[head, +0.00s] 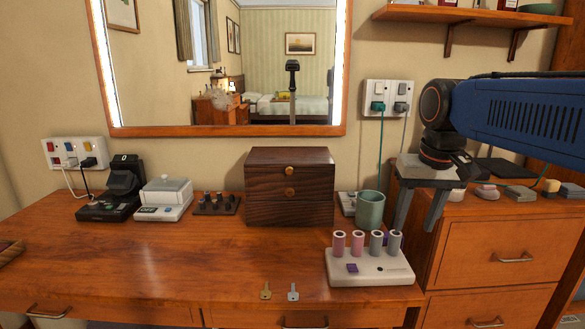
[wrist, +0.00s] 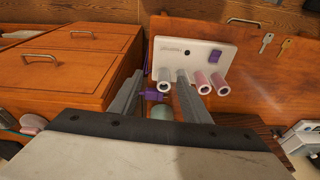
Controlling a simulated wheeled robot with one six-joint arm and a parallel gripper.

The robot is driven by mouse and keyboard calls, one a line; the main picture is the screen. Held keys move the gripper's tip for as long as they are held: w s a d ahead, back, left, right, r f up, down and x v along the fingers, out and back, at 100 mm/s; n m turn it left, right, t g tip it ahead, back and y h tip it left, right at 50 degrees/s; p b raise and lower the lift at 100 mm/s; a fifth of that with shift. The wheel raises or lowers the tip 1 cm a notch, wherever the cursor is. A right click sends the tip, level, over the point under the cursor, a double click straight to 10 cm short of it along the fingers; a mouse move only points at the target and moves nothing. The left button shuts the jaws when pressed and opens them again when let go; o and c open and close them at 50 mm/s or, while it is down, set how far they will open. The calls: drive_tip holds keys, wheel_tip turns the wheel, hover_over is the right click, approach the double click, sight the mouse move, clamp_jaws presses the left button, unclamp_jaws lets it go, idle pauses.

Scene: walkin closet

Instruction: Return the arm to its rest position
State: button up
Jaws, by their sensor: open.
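My gripper (head: 420,209) hangs from my blue arm (head: 520,110) at the right of the head view, fingers pointing down and apart, with nothing seen between them. It is over the right end of the desk, beside the green cup (head: 370,209) and behind the white roller device (head: 368,268). In the wrist view my gripper's two grey fingers (wrist: 162,98) reach toward the white device (wrist: 190,55) with its pink and grey rollers. A purple item (wrist: 152,96) shows between the fingers there; I cannot tell its distance from them.
A dark wooden box (head: 290,187) stands mid-desk, with small devices to its left. Two keys (head: 266,291) lie near the front edge. A drawer cabinet (head: 500,250) with several small items on top is at right. A shelf (head: 470,15) hangs above my arm.

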drive_tip(key=s+d+f+t, duration=0.2)
drive_tip(key=s+f, duration=1.4)
drive_tip(key=shift+s+d+f+n+t, duration=0.15)
drive_tip(key=shift+s+d+n+t, duration=0.15)
drive_tip(key=shift+s+d, duration=0.05)
